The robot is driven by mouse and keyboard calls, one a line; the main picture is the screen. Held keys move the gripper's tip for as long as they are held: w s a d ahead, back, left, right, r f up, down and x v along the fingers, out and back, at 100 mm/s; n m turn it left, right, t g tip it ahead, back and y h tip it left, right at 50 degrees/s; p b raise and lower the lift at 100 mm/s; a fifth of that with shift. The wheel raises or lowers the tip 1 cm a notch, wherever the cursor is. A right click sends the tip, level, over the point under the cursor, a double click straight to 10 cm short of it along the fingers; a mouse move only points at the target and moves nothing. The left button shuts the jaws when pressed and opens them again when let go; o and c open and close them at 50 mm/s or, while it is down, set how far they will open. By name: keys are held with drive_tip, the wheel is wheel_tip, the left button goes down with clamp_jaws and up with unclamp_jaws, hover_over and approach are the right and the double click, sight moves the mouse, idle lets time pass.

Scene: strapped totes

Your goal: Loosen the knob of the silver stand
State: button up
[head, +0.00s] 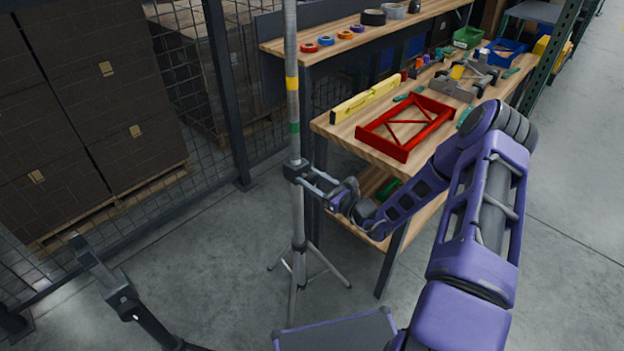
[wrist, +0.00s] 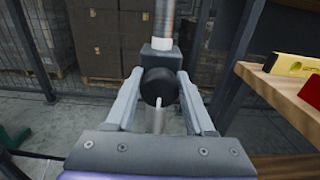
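The silver stand (head: 297,225) is an upright pole on tripod legs, with a yellow and a green band. It stands left of the workbench. A dark clamp block (head: 296,170) sits on the pole; it also shows in the wrist view (wrist: 158,58). The knob (wrist: 158,87) is black and round, on the block's near side. My gripper (head: 318,183) is level with the block, reaching in from the right. In the wrist view its two fingers (wrist: 161,90) lie either side of the knob, close to it. I cannot tell whether they press on it.
The workbench (head: 345,139) to the right holds a red frame (head: 407,127) and a yellow level (head: 366,99). Wire mesh fencing (head: 190,100) and stacked brown boxes (head: 75,100) stand behind. A dark stand part (head: 125,300) is at lower left. The grey floor between is clear.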

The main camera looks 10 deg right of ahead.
clamp_jaws()
